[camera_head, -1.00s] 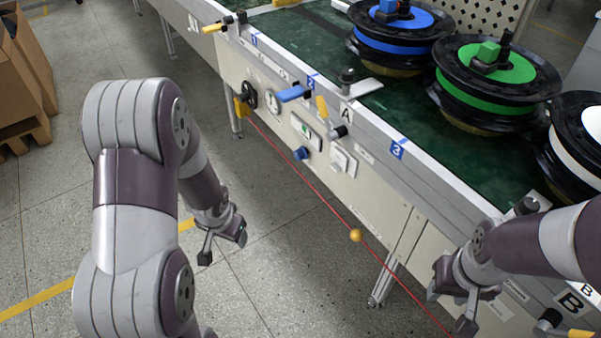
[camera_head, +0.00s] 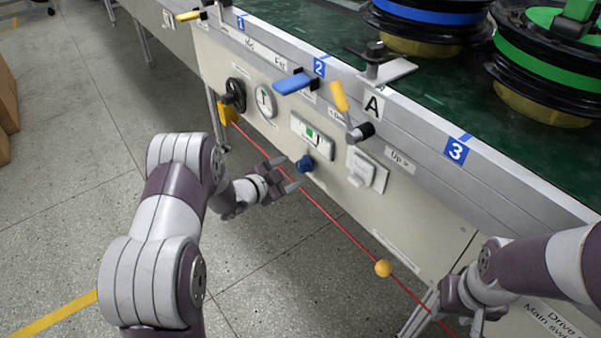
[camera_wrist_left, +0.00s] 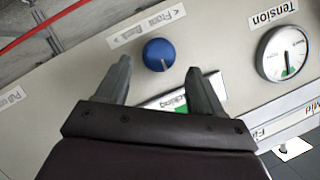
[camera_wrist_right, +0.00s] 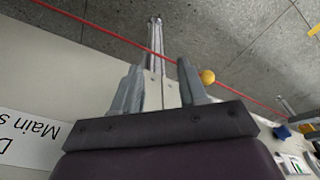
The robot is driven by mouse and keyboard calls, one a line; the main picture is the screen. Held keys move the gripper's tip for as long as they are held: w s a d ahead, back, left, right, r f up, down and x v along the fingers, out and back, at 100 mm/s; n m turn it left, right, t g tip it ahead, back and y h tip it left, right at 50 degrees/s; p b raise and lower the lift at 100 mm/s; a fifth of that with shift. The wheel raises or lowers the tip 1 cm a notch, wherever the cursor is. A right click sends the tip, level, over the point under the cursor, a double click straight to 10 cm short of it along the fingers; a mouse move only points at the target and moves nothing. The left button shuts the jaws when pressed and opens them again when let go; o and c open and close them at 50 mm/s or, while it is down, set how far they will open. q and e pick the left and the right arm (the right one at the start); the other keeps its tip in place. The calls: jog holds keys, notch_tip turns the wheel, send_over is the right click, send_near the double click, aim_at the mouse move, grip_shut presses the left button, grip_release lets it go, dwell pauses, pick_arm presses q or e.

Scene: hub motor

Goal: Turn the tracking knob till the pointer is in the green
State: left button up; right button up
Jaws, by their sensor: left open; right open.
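The blue tracking knob (camera_head: 305,164) sticks out from the conveyor's side panel, below the tracking gauge (camera_head: 312,135). The gauge has a green zone and a dark pointer; I cannot tell exactly where the pointer stands. My left gripper (camera_head: 287,175) is open and empty, just left of the knob. In the left wrist view the blue knob (camera_wrist_left: 159,55) lies ahead between the open fingertips (camera_wrist_left: 158,72), apart from them, and the gauge (camera_wrist_left: 180,104) is partly hidden behind the gripper. My right gripper (camera_wrist_right: 160,75) is open and empty near the lower panel; it also shows in the head view (camera_head: 463,318).
A red cord with a yellow ball (camera_head: 382,268) runs along the panel front. A tension dial (camera_head: 264,100), black handwheel (camera_head: 235,94), blue lever (camera_head: 293,83), yellow lever (camera_head: 339,96) and white switch (camera_head: 362,169) surround the knob. Spools (camera_head: 545,75) stand on the green belt.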

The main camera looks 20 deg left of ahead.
aim_at(299, 168)
pick_arm(q)
jog(key=b+x, duration=0.2)
jog(key=x, duration=0.3)
jog(key=shift+f, duration=0.2)
jog(key=shift+w+d, duration=0.2)
jog(key=shift+w, duration=0.2)
pick_arm(e)
notch_tip(299, 168, down, 3)
jog(key=shift+r, duration=0.1)
pick_arm(q)
jog(key=c, duration=1)
jog(key=shift+c, duration=0.2)
